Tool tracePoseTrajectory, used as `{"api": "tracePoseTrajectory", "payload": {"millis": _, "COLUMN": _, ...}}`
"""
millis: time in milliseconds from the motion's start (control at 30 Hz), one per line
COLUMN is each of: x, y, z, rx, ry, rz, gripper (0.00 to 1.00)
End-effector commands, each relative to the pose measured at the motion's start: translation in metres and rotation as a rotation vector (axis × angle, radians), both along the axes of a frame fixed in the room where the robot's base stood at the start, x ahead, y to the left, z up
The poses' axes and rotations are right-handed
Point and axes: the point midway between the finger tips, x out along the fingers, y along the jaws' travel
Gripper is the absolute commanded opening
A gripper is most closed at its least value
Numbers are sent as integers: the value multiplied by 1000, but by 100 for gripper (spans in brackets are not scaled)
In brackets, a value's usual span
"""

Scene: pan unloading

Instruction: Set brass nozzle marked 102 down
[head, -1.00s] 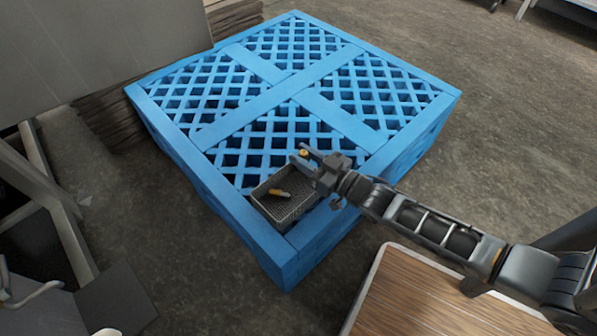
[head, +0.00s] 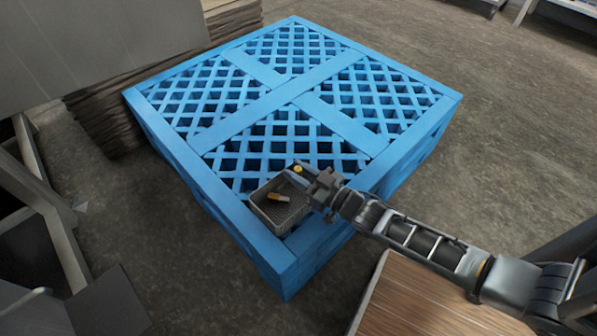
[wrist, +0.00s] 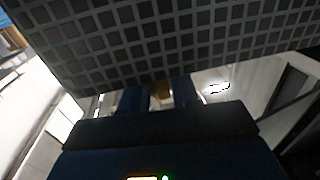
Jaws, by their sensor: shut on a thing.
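My gripper (head: 299,173) is shut on a small brass nozzle (head: 298,169), which shows as a yellow-gold spot between the fingertips. In the wrist view the nozzle (wrist: 161,90) is a dim brass patch between my two dark fingers. Its marking cannot be read. In the head view the gripper is at the far right edge of a grey mesh tray (head: 268,222); how high it is above the tray is hard to tell. The tray's grid (wrist: 190,45) fills the top of the wrist view.
The tray stands on the near corner of a large blue lattice pallet (head: 225,195). A small orange-and-pale piece (head: 279,198) lies in the tray, with bare floor around it. A wooden-topped surface (head: 430,305) is at the lower right, below my arm.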

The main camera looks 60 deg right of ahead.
Motion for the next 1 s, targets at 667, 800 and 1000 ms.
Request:
{"api": "tracePoseTrajectory", "payload": {"millis": 667, "x": 2, "y": 2, "z": -15, "rx": -4, "ry": 11, "rz": 2, "gripper": 55}}
{"api": "tracePoseTrajectory", "payload": {"millis": 800, "x": 2, "y": 3, "z": -15, "rx": -4, "ry": 11, "rz": 3, "gripper": 55}}
{"api": "tracePoseTrajectory", "payload": {"millis": 1000, "x": 3, "y": 3, "z": -3, "rx": -3, "ry": 10, "rz": 4, "gripper": 55}}
